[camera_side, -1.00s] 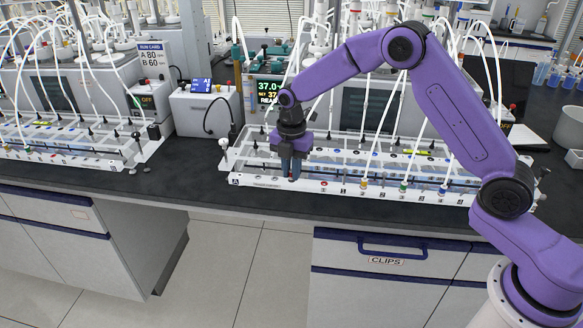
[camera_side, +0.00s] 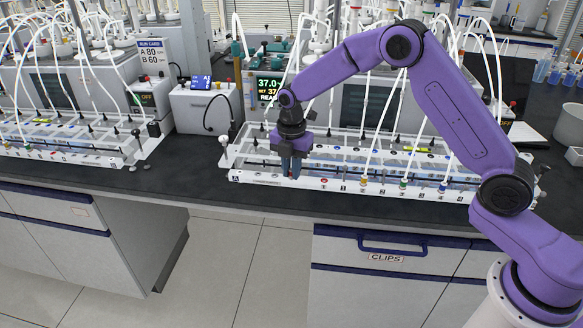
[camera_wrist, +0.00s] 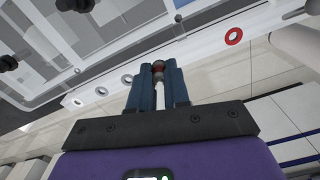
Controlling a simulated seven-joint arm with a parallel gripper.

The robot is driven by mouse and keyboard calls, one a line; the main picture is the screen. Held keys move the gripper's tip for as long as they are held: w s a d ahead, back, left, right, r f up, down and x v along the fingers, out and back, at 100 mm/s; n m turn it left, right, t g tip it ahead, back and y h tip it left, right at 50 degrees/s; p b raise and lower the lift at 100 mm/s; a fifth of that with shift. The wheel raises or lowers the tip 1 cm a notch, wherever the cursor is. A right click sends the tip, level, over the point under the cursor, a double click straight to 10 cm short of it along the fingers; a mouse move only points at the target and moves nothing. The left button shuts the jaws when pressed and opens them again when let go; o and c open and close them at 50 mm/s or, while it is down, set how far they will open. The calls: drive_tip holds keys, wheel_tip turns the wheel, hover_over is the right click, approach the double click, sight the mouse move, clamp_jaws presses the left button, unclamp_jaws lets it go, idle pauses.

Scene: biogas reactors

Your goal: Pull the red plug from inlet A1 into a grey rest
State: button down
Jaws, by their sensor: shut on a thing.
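My gripper (camera_side: 291,172) points down at the front white rail (camera_side: 262,180), left of the red-ringed inlet (camera_side: 324,183). In the wrist view my gripper's fingers (camera_wrist: 158,80) are closed around the red plug (camera_wrist: 158,67), with a white stem or tube between them. The red-ringed inlet (camera_wrist: 233,36) shows an open centre and stands apart from the plug. Pale grey-ringed holes, seemingly the rests (camera_wrist: 127,79), line the rail beside the fingers. The plug's lower end is hidden, so I cannot tell whether it is seated in a hole.
Several coloured plugs with white tubes stand along the rail to the right, among them a green one (camera_side: 403,185). White tubes arch over the rack behind. A grey control box (camera_side: 205,108) stands at the back left. Bare dark bench (camera_side: 195,160) lies between the two racks.

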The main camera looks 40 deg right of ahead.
drive_tip(key=c, duration=1)
unclamp_jaws()
wheel_tip(320, 180, up, 18)
drive_tip(key=shift+f, duration=0.25)
drive_tip(key=s+a+m, duration=0.2)
drive_tip(key=s+m, duration=0.4)
drive_tip(key=s, duration=1.3)
drive_tip(key=s+d+f+m, duration=0.1)
drive_tip(key=s+d+f, duration=0.1)
drive_tip(key=s, duration=0.4)
drive_tip(key=s+d+f+m, duration=0.2)
drive_tip(key=s+d, duration=0.1)
drive_tip(key=s, duration=0.4)
drive_tip(key=s+d+f+m, duration=0.2)
drive_tip(key=s+d, duration=0.1)
drive_tip(key=s, duration=0.4)
drive_tip(key=shift+s+d+f, duration=0.1)
drive_tip(key=shift+d, duration=0.1)
